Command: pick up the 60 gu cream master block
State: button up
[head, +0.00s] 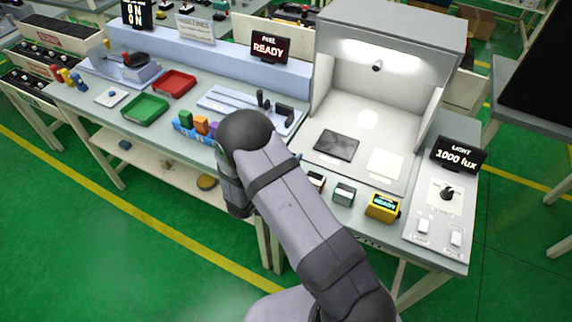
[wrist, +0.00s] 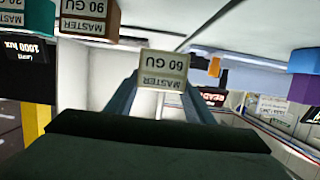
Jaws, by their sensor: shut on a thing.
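The cream master block (wrist: 163,69) shows in the wrist view with its label "MASTER 60 GU" upside down. It sits between the two blue-grey fingers of my gripper (wrist: 161,88), which is shut on it. In the head view my own arm covers the gripper and the cream block. A brown block (wrist: 88,18) labelled "MASTER 90 GU" and a teal block (wrist: 22,16) are at the upper left of the wrist view, apart from the held block. In the head view, the teal block (head: 343,194) stands on the bench's front part, right of my arm.
A yellow meter (head: 383,207) stands right of the teal block. The light booth (head: 332,95) rises behind, with a dark panel (head: 336,145) and a white sheet (head: 385,163) inside.

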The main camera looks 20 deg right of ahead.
jog(key=shift+r+b, duration=0.5)
jog(key=shift+r, duration=1.9)
